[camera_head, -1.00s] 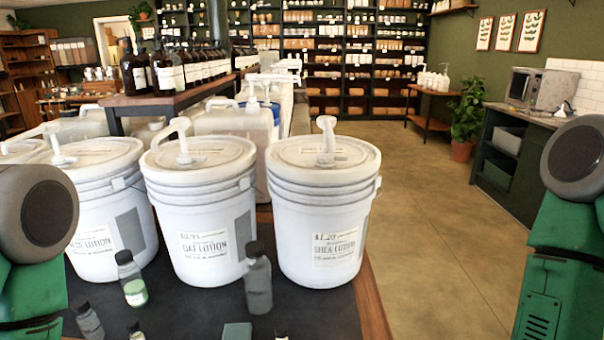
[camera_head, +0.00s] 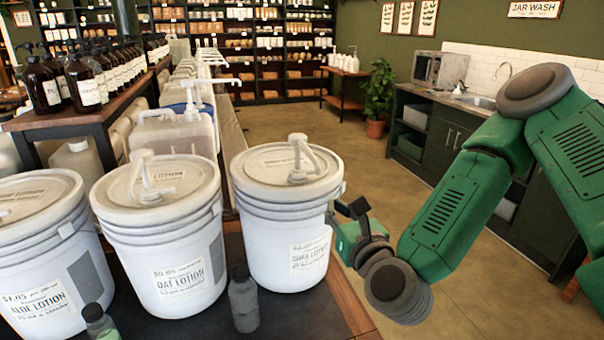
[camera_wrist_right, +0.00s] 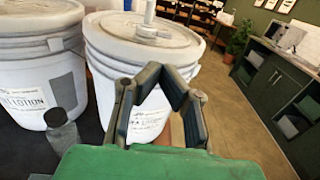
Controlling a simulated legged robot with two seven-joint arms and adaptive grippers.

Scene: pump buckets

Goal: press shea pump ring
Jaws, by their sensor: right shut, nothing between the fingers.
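The shea lotion bucket (camera_head: 285,230) is the white bucket at the right end of the row, with a label on its front. Its white pump (camera_head: 303,158) stands upright on the lid, and the pump's ring (camera_head: 297,175) sits at the base on the lid. My right gripper (camera_head: 350,208) is shut and empty, just right of the bucket and below lid height. In the right wrist view, the gripper (camera_wrist_right: 162,74) points at the shea bucket (camera_wrist_right: 150,60), and the pump's ring (camera_wrist_right: 148,30) shows beyond the fingertips, its top cut off. My left gripper is out of view.
The oat lotion bucket (camera_head: 165,245) and aloe lotion bucket (camera_head: 45,265) stand to the left. A dark bottle (camera_head: 243,300) stands in front, between the oat and shea buckets. Jugs (camera_head: 175,135) are behind. Open floor lies right of the table edge.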

